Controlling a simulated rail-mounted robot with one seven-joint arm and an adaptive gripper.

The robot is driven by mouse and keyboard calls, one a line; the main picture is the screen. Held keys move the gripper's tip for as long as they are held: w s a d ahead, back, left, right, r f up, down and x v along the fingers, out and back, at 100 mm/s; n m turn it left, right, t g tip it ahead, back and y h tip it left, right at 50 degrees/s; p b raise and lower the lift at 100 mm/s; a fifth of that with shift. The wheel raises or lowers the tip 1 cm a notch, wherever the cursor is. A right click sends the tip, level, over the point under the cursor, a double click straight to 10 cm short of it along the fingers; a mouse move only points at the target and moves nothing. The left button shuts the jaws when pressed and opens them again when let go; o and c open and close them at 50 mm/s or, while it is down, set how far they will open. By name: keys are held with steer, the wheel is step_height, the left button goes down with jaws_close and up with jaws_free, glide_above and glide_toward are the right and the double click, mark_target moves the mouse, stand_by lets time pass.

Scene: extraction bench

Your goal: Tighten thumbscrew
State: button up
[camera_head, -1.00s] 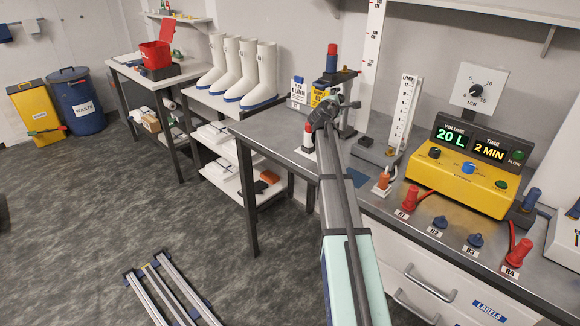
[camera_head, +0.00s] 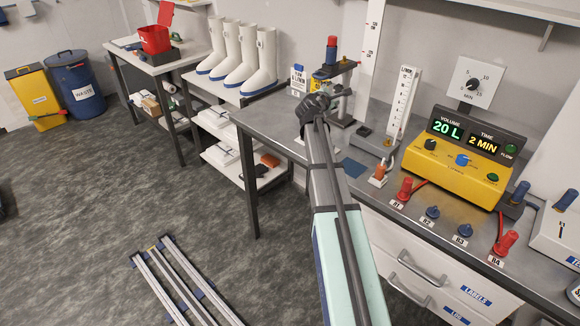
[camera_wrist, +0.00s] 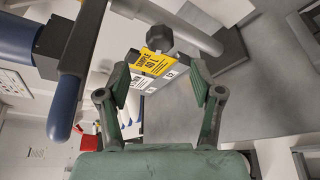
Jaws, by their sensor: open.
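A dark faceted knob (camera_wrist: 160,39), which looks like the thumbscrew, shows near the top of the wrist view, in front of a grey bar. My gripper (camera_wrist: 158,86) is open, with one green-padded finger on each side of the view. The knob lies beyond the fingertips, roughly in line with the gap, and nothing is held. In the head view my gripper (camera_head: 340,94) is beside the clamp stand (camera_head: 343,112) on the bench. The stand carries a red-topped cylinder (camera_head: 331,55). The knob cannot be made out clearly in the head view.
A yellow sample label (camera_wrist: 150,63) and smaller tags show behind the gap. A blue cylinder (camera_wrist: 63,43) and dark handle are close at left in the wrist view. A flow gauge (camera_head: 403,103), yellow control box (camera_head: 459,165) and red and blue plugs stand right of my arm.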

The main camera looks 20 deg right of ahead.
steer(key=b+v, duration=0.2)
steer(key=v, duration=0.8)
steer(key=a+f, duration=0.2)
steer(key=f, duration=0.1)
steer(key=a+f+g+y+p, duration=0.1)
steer(key=a+f, duration=0.2)
steer(key=f, duration=0.1)
steer(key=a+f+g+p, duration=0.1)
steer(key=a+f, duration=0.1)
steer(key=f, duration=0.2)
steer(key=shift+w+a+n+y, duration=0.2)
steer(key=shift+w+n+y, duration=0.1)
steer(key=s+a+f+g, duration=0.1)
steer(key=a+f, duration=0.1)
steer(key=f, duration=0.3)
steer(key=s+a+f+g+y, duration=0.1)
steer(key=a+f, duration=0.2)
steer(key=f, duration=0.2)
steer(key=shift+s+f+p, duration=0.35)
steer(key=shift+s, duration=0.05)
steer(key=shift+a, duration=0.1)
